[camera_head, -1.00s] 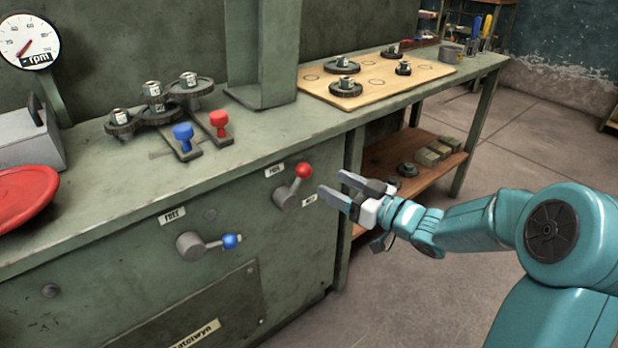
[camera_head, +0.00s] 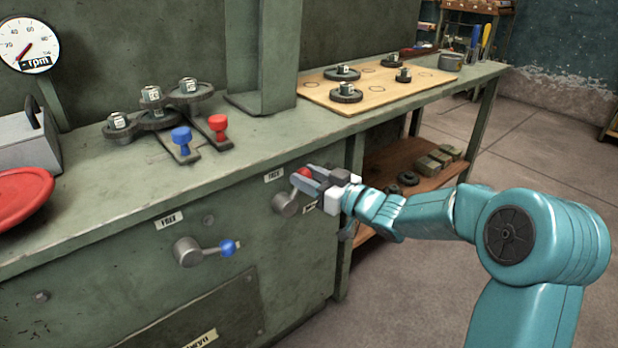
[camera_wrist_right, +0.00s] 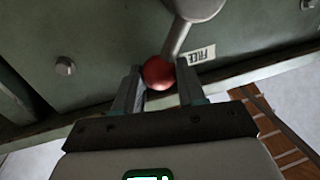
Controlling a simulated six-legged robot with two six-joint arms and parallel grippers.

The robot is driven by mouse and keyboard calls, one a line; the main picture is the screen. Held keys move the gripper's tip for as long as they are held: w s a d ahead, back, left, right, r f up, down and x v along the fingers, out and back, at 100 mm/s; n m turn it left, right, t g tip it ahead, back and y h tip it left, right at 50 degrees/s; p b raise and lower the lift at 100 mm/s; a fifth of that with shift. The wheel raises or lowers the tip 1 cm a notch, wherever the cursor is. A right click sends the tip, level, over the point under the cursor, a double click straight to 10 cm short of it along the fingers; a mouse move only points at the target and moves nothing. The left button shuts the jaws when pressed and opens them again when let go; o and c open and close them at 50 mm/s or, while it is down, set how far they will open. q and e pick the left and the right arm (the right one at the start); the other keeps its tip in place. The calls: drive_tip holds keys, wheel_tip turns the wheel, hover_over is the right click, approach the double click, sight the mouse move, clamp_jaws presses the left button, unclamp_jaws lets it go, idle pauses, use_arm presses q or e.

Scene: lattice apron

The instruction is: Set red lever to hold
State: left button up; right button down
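The red lever's ball knob (camera_head: 305,172) is on the bench's front panel, up and right of its grey hub (camera_head: 284,204). A FREE label (camera_head: 273,175) is at its upper left; a second label (camera_head: 309,209), partly hidden and unreadable, is at its lower right. My right gripper (camera_head: 301,176) is at the knob, with a finger on either side. In the right wrist view, the red knob (camera_wrist_right: 158,73) is between the fingertips (camera_wrist_right: 157,78), with narrow gaps seeming to show, so the gripper looks open. My left gripper is out of view.
A blue-tipped lever (camera_head: 228,248) is lower left on the same panel. Red (camera_head: 218,124) and blue (camera_head: 181,137) handles stand on the bench top by gear discs. A wooden board (camera_head: 385,82) with discs lies farther right. The floor right of the bench is clear.

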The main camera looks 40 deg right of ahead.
drive_tip(key=shift+d, duration=0.1)
drive_tip(key=shift+w+d+f+m+t+h+p, duration=0.1)
drive_tip(key=shift+d+f+m+t+h+p, duration=0.3)
drive_tip(key=shift+f+m, duration=1.8)
drive_tip(key=shift+s+d+f+m+t+h+p, duration=0.1)
drive_tip(key=shift+d+f+m+t+h+p, duration=0.7)
drive_tip(key=shift+m, duration=2.55)
drive_tip(key=shift+w+d+f+m+t+y+b, duration=0.1)
drive_tip(key=shift+d+f+m, duration=0.05)
drive_tip(key=shift+f+m, duration=2.2)
drive_tip(key=shift+r+m, duration=0.35)
drive_tip(key=shift+m, duration=0.15)
drive_tip(key=c, duration=0.7)
unclamp_jaws()
drive_tip(key=p+v, duration=0.3)
drive_tip(key=v, duration=1.3)
drive_tip(key=shift+a, duration=0.15)
